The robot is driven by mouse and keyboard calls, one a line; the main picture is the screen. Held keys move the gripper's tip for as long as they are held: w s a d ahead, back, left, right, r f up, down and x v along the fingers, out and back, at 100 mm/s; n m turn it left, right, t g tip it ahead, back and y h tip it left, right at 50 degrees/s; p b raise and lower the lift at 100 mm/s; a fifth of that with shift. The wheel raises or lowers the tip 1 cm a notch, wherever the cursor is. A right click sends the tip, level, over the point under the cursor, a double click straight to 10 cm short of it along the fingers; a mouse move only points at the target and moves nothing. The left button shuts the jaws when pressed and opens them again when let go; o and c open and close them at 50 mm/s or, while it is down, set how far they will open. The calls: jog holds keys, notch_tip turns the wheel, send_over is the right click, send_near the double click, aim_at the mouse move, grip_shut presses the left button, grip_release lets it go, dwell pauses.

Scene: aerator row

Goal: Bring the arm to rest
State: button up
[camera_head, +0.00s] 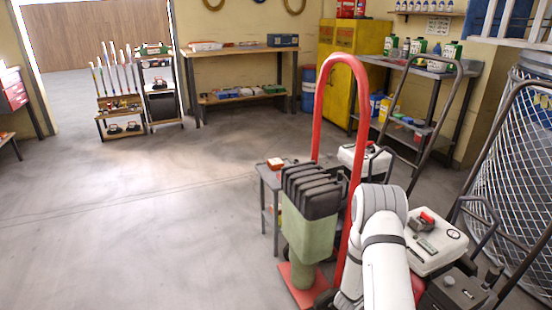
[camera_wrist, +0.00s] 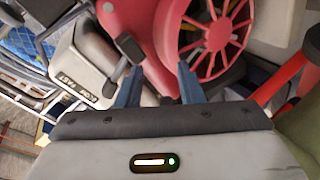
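My gripper (camera_wrist: 159,84) shows in the wrist view with its two blue-grey fingers spread apart. No object is visible held between them. A red housing (camera_wrist: 153,28) with a red spoked wheel (camera_wrist: 215,38) lies beyond the fingertips; I cannot tell whether they touch. In the head view my white arm (camera_head: 382,255) is at the lower right, among the parked machines. The gripper itself is hidden there.
A machine with a red hoop handle (camera_head: 322,85) and a green-black body (camera_head: 310,215) stands just left of my arm. White-topped machines (camera_head: 435,245) crowd its right side, near a wire mesh (camera_head: 515,160). Open floor (camera_head: 130,220) lies left. A white box (camera_wrist: 80,62) shows beside the fingers.

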jog(key=w+a+r+m+t+y+p, duration=0.1)
jog(key=w+a+r+y+p, duration=0.2)
jog(key=r, duration=0.7)
jog(key=w+a+r+y+p, duration=0.1)
jog(key=a+r+y+p, duration=0.15)
jog(key=a+r, duration=0.45)
jog(key=s+a+r+y+p, duration=0.2)
jog(key=a+r+p, duration=0.1)
jog(key=r, duration=0.6)
jog(key=s+a+r+y+p, duration=0.2)
jog(key=s+a+r+p, duration=0.15)
jog(key=r, duration=0.55)
jog(key=s+a+r+g+p, duration=0.2)
jog(key=s+r+p, duration=0.3)
jog(key=s+r, duration=0.7)
jog(key=s+a+r+g+y+p, duration=0.1)
jog(key=s+r+g+p, duration=0.3)
jog(key=s+r, duration=0.7)
jog(key=s+a+p, duration=0.1)
jog(key=s+p, duration=0.1)
jog(key=s, duration=0.1)
jog(key=shift+s+a+r, duration=0.15)
jog(key=shift+a+r, duration=0.25)
